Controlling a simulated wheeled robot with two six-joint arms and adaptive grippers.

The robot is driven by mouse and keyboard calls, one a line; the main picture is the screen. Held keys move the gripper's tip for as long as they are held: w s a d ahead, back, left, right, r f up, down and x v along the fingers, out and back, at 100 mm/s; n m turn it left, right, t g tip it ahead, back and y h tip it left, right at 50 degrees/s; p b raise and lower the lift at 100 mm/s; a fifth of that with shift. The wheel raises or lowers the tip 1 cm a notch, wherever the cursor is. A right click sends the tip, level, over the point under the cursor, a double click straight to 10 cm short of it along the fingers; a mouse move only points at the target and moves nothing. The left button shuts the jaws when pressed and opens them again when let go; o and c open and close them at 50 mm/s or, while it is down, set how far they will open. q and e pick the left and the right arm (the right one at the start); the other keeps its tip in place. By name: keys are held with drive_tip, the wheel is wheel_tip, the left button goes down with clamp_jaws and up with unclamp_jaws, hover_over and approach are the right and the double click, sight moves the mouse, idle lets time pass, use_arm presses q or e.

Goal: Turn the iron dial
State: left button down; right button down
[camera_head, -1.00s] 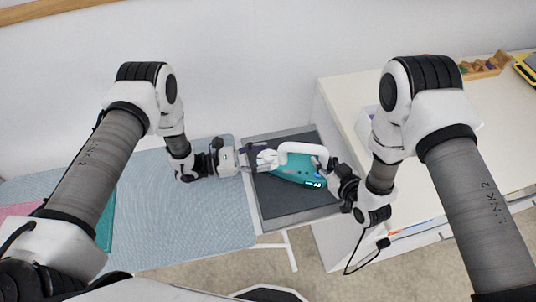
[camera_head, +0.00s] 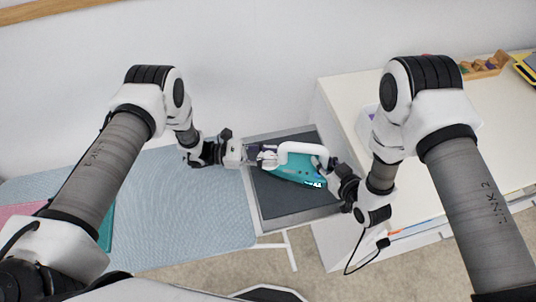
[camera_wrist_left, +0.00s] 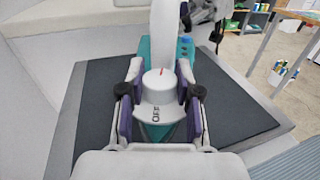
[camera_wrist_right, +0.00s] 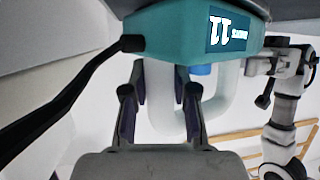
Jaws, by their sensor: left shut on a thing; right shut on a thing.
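The teal iron (camera_head: 293,172) with a white handle (camera_head: 296,148) sits over the dark rest tray at the board's right end. Its white round dial (camera_wrist_left: 158,86) carries a red mark, with "OFF" lettering on the near part. My left gripper (camera_head: 256,155) is at the iron's left end; in the left wrist view (camera_wrist_left: 159,92) its fingers are shut on the dial from both sides. My right gripper (camera_head: 326,166) is at the iron's right end. In the right wrist view (camera_wrist_right: 160,82) its fingers are shut around the white handle, below a lit display (camera_wrist_right: 229,30).
The dark rest tray (camera_head: 290,213) has a grey rim. The blue ironing board (camera_head: 190,220) extends left of it. A white cabinet (camera_head: 333,110) stands close on the right. A black cord (camera_wrist_right: 75,105) leaves the iron near my right gripper.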

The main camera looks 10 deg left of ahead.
use_arm(q)
drive_tip(key=shift+m+g, duration=1.1)
drive_tip(key=shift+g, duration=0.6)
drive_tip(key=c, duration=0.8)
unclamp_jaws()
drive_tip(key=shift+o, duration=0.2)
drive_tip(key=a, duration=0.8)
drive_tip(key=w+a, duration=0.1)
drive_tip(key=a, duration=0.3)
